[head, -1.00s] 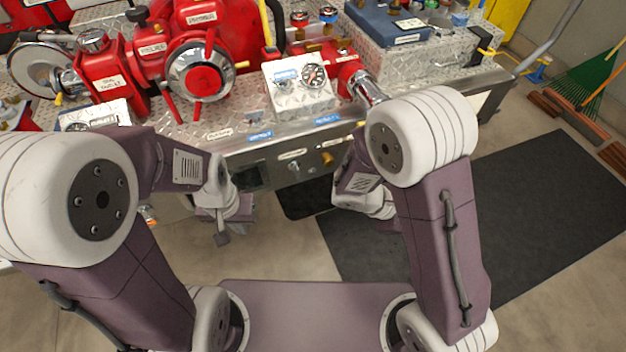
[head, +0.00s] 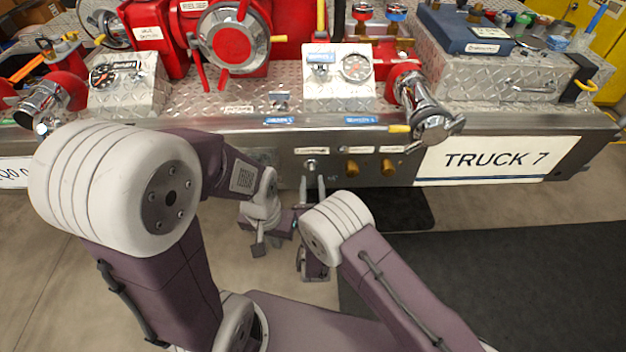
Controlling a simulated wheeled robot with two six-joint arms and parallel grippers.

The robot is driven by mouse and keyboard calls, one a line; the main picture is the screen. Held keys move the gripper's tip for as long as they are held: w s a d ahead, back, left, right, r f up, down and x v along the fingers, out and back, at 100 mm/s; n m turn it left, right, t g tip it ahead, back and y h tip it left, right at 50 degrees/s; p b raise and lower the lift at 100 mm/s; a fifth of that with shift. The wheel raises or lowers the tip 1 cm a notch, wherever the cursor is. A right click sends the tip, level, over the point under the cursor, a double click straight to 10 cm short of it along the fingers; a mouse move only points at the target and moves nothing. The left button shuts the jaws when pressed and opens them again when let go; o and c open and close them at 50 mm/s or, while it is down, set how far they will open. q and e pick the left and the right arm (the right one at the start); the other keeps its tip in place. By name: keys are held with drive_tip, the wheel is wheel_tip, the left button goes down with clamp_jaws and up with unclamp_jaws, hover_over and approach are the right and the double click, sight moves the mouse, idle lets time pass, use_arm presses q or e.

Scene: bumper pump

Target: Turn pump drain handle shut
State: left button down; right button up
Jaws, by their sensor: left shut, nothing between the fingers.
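The bumper's front panel (head: 440,130) carries a small silver handle (head: 310,165) under a white label, with two brass knobs (head: 352,167) to its right. The labels are too small to read, so I cannot tell for certain which is the pump drain handle. My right gripper (head: 312,182) points at the panel, its two fingers parted just below the silver handle. I cannot tell whether they touch it. My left gripper (head: 258,248) hangs lower and to the left, shut and empty, in front of the bumper.
Red pump body (head: 235,40), gauge boxes (head: 338,90) and a chrome outlet (head: 430,115) stand on the diamond-plate deck above. A TRUCK 7 sign (head: 500,160) is on the bumper at right. A dark mat (head: 520,270) lies on the floor; the space before the bumper is open.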

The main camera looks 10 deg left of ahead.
sight(313, 177)
drive_tip(key=shift+x, duration=1.5)
clamp_jaws()
drive_tip(key=shift+m+b, duration=0.3)
drive_tip(key=m, duration=0.2)
drive_tip(key=m+b, duration=0.1)
drive_tip(key=m, duration=0.1)
drive_tip(key=shift+d+f+m, duration=0.1)
drive_tip(key=shift+f+m, duration=0.05)
drive_tip(key=shift+m, duration=0.15)
drive_tip(key=shift+d+f+m+b, duration=0.15)
drive_tip(key=shift+m+b, duration=1.85)
drive_tip(key=shift+m, duration=1.15)
drive_tip(key=shift+d+f+m+b, duration=0.15)
drive_tip(key=shift+m+b, duration=1.85)
drive_tip(key=shift+m, duration=1.15)
drive_tip(key=shift+a, duration=0.1)
